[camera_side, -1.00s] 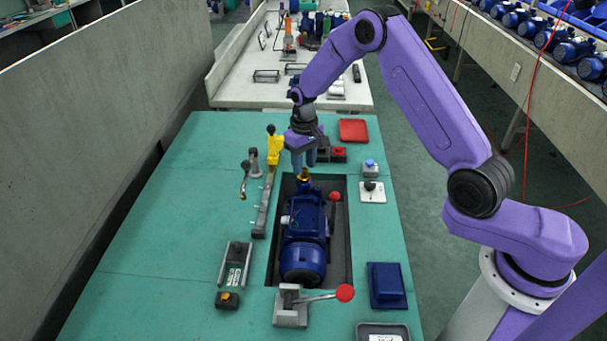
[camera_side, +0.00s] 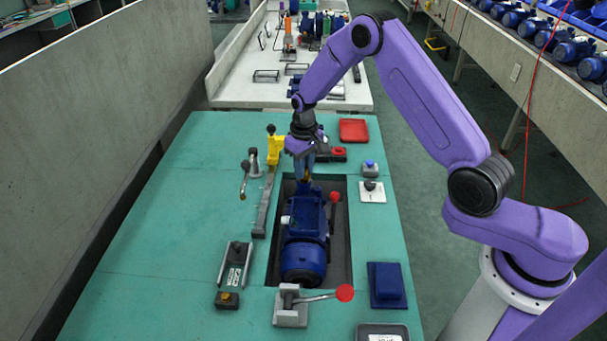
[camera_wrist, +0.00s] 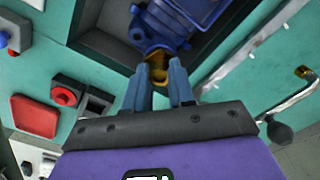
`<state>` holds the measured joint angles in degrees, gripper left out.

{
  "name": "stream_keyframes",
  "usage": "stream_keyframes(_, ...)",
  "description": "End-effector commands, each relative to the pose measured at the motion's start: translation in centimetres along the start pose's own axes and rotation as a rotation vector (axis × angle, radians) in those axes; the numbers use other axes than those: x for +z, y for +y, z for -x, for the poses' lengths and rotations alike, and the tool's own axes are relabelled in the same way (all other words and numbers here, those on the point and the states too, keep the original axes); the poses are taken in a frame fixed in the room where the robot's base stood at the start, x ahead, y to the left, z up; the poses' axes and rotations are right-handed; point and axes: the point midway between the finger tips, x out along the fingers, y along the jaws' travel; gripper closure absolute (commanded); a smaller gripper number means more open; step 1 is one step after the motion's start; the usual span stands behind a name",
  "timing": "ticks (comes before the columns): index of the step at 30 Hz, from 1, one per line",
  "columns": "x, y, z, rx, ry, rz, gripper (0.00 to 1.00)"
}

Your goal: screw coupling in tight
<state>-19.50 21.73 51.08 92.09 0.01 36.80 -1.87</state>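The blue pump (camera_side: 303,235) lies in the dark recess of the green bench, with the brass coupling (camera_side: 304,176) at its far end. In the wrist view, the coupling (camera_wrist: 157,74) sits at the pump's flange (camera_wrist: 160,48). My gripper (camera_side: 304,178) points down over the coupling. In the wrist view, the two blue-grey fingers of my gripper (camera_wrist: 161,66) stand on either side of the coupling, with brass showing between them. Whether the fingertips press on it I cannot tell. The coupling's thread is hidden.
A red-knobbed lever (camera_side: 335,197) stands close to the right of the pump. A red tray (camera_side: 353,130) and a red button box (camera_side: 338,152) lie behind on the right.

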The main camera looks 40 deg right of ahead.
Motion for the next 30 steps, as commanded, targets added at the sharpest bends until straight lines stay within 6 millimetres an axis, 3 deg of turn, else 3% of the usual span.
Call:
stream_keyframes(8,0.02,0.02,-0.01,0.0,-0.001,-0.037,0.98)
stream_keyframes(21,0.03,0.01,-0.06,0.0,-0.001,-0.519,0.98)
stream_keyframes(30,0.04,0.01,-0.07,0.001,-0.001,-0.614,0.98)
